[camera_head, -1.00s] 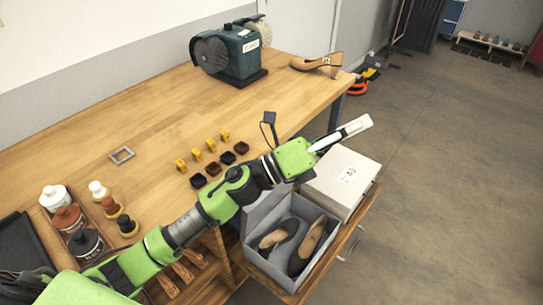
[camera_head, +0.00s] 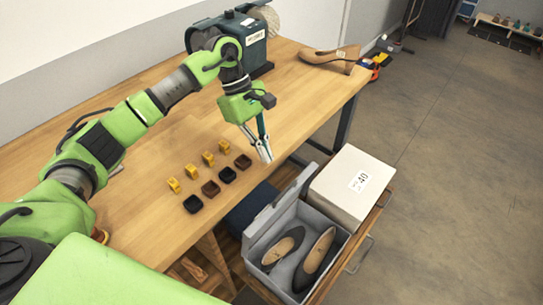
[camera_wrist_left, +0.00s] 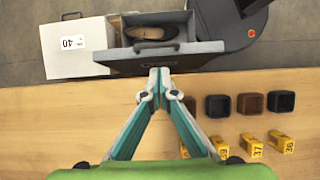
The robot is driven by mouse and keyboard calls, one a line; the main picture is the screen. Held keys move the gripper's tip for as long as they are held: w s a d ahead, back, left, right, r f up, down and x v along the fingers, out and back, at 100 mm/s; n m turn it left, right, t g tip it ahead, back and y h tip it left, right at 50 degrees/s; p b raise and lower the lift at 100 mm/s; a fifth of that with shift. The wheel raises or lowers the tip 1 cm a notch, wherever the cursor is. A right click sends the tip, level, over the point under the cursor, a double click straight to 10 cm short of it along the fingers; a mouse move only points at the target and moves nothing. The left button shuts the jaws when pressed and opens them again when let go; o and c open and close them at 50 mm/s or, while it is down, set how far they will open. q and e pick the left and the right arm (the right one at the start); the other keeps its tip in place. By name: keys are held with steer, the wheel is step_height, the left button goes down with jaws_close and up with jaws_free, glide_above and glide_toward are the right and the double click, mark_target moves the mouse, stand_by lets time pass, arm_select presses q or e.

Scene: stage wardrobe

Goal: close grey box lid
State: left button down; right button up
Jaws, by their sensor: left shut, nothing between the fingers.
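The grey box (camera_head: 339,239) sits in the pulled-out drawer, holding a pair of dark shoes with tan insoles (camera_head: 318,250). Its grey lid (camera_head: 277,213) stands open, raised along the table side of the box. In the left wrist view the lid (camera_wrist_left: 195,58) spans the picture in front of the fingers, with part of a shoe (camera_wrist_left: 150,32) beyond it. My left gripper (camera_head: 264,155) is shut and empty, pointing down above the table's front edge, to the lid's upper left. In the head view its tips look apart from the lid. My right gripper is not in view.
A white box labelled 40 (camera_head: 352,188) stands beside the grey box. Several yellow number tags (camera_head: 208,159) and dark small trays (camera_head: 227,175) lie on the table (camera_head: 160,225) near my gripper. A grinder and a tan shoe form (camera_head: 330,57) stand farther back.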

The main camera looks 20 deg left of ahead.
arm_select(q)
steer(key=p+x, duration=0.2)
steer(key=x, duration=0.7)
steer(key=shift+d, duration=0.15)
steer(key=shift+r, duration=0.1)
